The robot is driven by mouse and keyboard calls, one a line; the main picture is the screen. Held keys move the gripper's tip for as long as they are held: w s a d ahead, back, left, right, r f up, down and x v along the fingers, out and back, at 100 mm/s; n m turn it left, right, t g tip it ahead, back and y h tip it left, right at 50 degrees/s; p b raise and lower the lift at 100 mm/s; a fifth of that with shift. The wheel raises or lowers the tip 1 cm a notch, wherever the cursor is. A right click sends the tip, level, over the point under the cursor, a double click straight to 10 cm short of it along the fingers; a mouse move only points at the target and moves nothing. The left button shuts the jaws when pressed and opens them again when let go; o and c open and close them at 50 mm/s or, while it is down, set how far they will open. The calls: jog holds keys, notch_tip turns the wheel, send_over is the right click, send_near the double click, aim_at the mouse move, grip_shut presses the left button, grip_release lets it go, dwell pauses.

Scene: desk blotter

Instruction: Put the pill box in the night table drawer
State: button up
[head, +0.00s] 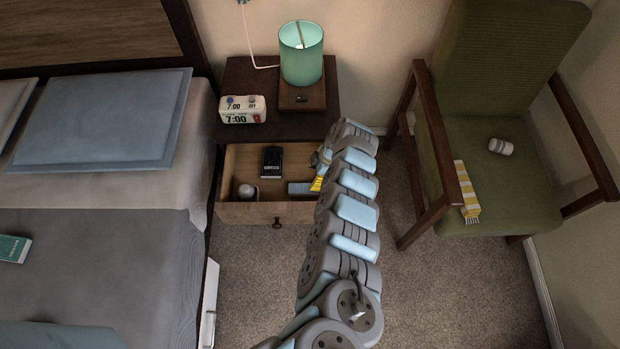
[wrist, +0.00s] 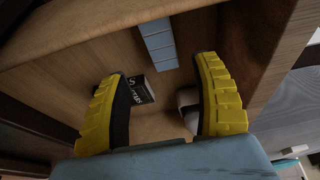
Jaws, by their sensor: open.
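The night table drawer (head: 253,213) is pulled open below the table top. A blue, segmented pill box (head: 300,188) lies inside it, toward the right front. It also shows in the wrist view (wrist: 158,45), beyond my fingertips and apart from them. My gripper (head: 318,183), with yellow fingers, is at the drawer's right side, beside the pill box; my arm hides part of that side. In the wrist view my gripper (wrist: 161,70) is open, with nothing between its fingers.
The drawer also holds a black box with white lettering (head: 271,161) and a small whitish round object (head: 247,191). A clock (head: 242,110) and a green lamp (head: 301,55) stand on the night table (head: 325,121). The bed is left, a green chair (head: 500,150) right; carpet lies between.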

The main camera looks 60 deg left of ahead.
jog(key=v, duration=0.2)
jog(key=shift+w+r, duration=0.15)
jog(key=shift+r, duration=0.1)
dwell(0.5)
